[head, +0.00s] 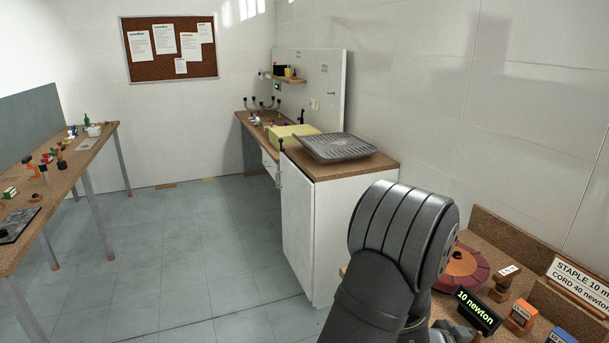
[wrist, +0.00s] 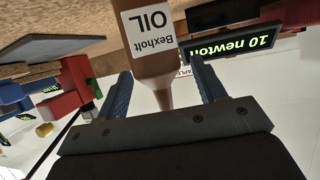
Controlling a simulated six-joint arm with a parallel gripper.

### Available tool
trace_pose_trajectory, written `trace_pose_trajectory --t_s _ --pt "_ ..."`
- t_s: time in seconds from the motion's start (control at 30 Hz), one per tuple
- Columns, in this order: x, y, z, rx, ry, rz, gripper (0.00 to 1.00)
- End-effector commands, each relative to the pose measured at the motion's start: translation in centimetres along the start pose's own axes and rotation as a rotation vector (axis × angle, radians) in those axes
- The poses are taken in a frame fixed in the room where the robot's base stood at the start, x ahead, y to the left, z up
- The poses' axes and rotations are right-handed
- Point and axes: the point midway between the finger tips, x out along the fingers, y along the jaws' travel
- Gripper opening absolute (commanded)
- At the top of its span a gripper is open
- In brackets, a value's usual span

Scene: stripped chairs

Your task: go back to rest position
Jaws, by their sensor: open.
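My gripper (wrist: 160,72) shows in the wrist view with its two blue fingers apart. A brown bottle (wrist: 152,62) labelled "Bexholt OIL" shows between the fingers in that picture, its narrow nozzle pointing towards the gripper's base. I see a gap on each side of the bottle, and nothing is clamped.
The "10 newton" display (head: 478,311) stands on the near bench beside a round red-brown object (head: 465,268), and small boxes like the orange one (head: 521,316). A white cabinet (head: 305,230) carries a grey tray (head: 335,147). A table (head: 85,158) stands left.

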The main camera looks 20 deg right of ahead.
Motion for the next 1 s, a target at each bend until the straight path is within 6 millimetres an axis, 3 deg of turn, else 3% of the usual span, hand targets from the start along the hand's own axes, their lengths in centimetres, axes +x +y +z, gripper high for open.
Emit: trace_pose_trajectory --t_s 0.13,0.3,0.57,0.77,1.0 --pt "-0.8 0.1 -1.8 0.002 0.001 0.0 0.64" --pt "-1.2 1.6 -2.4 0.0 -0.001 0.001 0.64" --pt "-1.2 1.7 -2.4 0.0 -0.002 0.0 0.64" --pt "-1.2 1.7 -2.4 0.0 -0.002 0.0 1.0" --pt "-0.8 0.6 -3.4 0.03 -0.003 -0.032 1.0"
